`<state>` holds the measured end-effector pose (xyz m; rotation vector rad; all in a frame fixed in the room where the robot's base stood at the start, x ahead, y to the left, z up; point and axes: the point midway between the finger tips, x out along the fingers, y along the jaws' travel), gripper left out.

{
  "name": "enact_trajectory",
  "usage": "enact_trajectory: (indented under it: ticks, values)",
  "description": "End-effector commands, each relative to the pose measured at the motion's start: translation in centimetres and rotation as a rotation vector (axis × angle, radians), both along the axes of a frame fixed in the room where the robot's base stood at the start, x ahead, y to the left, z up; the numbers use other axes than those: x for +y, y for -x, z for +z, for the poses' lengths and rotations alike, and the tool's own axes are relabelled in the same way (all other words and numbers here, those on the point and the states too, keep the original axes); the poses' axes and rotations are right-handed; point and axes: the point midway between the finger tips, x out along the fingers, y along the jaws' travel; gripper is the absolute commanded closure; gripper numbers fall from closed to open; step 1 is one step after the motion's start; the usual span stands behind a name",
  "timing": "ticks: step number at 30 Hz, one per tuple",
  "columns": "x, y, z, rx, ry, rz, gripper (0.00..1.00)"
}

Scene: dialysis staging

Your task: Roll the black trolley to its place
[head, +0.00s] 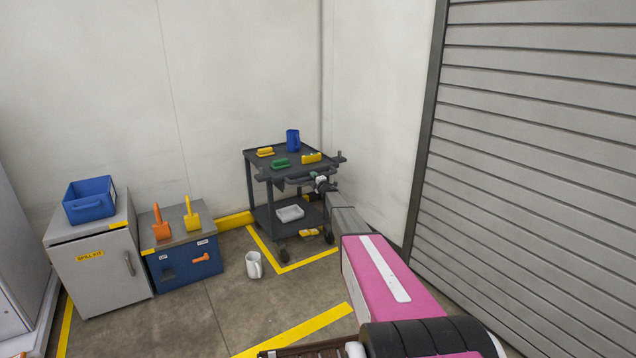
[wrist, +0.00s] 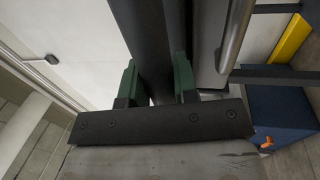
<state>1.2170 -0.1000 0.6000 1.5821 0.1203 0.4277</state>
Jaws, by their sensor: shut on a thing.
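The black trolley (head: 262,212) stands upright in the wall corner in the head view, with two shelves and castors. A yellow floor outline (head: 265,249) runs around its front; the visible castors look inside it, the front left one close to the line's corner. My gripper (head: 320,184) is at the trolley's near right side, on its handle. In the wrist view my gripper's green fingers (wrist: 156,85) sit either side of a dark bar (wrist: 150,40), shut on it. The far castors are hidden.
The trolley carries yellow and green items, a blue jug (head: 293,140) and a white tray (head: 290,213). A white mug (head: 254,265) stands on the floor just outside the outline. A blue chest (head: 185,268) and grey cabinet (head: 100,270) stand left; a shutter (head: 540,150) is right.

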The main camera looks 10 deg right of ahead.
Motion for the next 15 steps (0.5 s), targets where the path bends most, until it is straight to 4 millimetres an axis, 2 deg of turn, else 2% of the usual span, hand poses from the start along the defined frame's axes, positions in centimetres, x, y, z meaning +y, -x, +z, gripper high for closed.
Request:
enact_trajectory:
  ticks: [3,15]
  values:
    - [0.25,-0.89,-0.12,0.001,0.0,-0.001,1.0]
    - [0.44,-1.45,-0.07,0.002,0.0,-0.002,1.0]
